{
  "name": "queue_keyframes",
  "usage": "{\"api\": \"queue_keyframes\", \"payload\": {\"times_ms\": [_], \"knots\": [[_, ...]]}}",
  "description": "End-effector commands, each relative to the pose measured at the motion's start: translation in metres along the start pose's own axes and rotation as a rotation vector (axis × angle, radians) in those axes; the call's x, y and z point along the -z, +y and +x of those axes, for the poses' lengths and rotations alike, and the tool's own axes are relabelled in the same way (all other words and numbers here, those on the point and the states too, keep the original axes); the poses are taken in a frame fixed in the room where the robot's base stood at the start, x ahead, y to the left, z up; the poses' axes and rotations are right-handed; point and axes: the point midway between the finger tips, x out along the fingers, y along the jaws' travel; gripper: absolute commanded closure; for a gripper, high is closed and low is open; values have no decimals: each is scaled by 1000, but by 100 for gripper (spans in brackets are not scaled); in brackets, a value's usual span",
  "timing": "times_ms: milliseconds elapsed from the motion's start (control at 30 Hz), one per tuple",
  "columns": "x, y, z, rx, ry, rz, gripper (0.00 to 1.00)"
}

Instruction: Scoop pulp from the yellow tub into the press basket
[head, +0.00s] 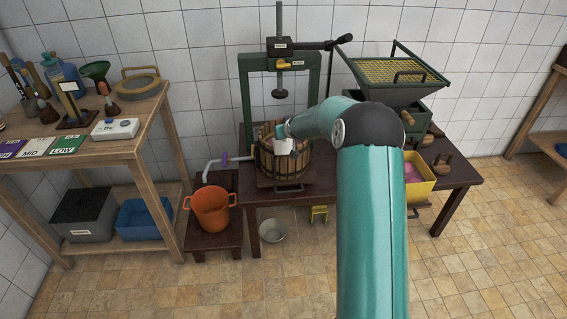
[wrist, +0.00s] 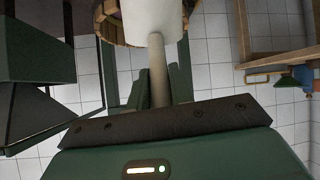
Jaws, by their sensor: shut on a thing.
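The press basket (head: 283,172), of upright wooden slats, stands under the press screw with some pink pulp (head: 268,132) showing at its top. My gripper (wrist: 157,92) is shut on the pale handle of a white scoop (wrist: 152,17). In the head view the scoop (head: 286,146) is at the basket's top, partly hidden by my arm. The basket rim (wrist: 106,14) shows behind the scoop in the wrist view. I cannot tell whether the scoop holds pulp. The yellow tub (head: 422,187) stands right of my arm with pink pulp inside, its left part hidden.
The green press frame (head: 246,92) and its screw plate (head: 280,94) rise over the basket. A green crusher (head: 395,85) stands at the right. An orange bucket (head: 211,210) sits on a low stand at left. A wooden shelf (head: 150,110) holds bottles and a scale.

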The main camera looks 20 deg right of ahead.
Motion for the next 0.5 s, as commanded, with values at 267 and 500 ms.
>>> {"api": "queue_keyframes", "payload": {"times_ms": [267, 500], "knots": [[11, 7, 4, -4, 0, 3, 100], [19, 13, 7, -7, -4, 5, 100]]}}
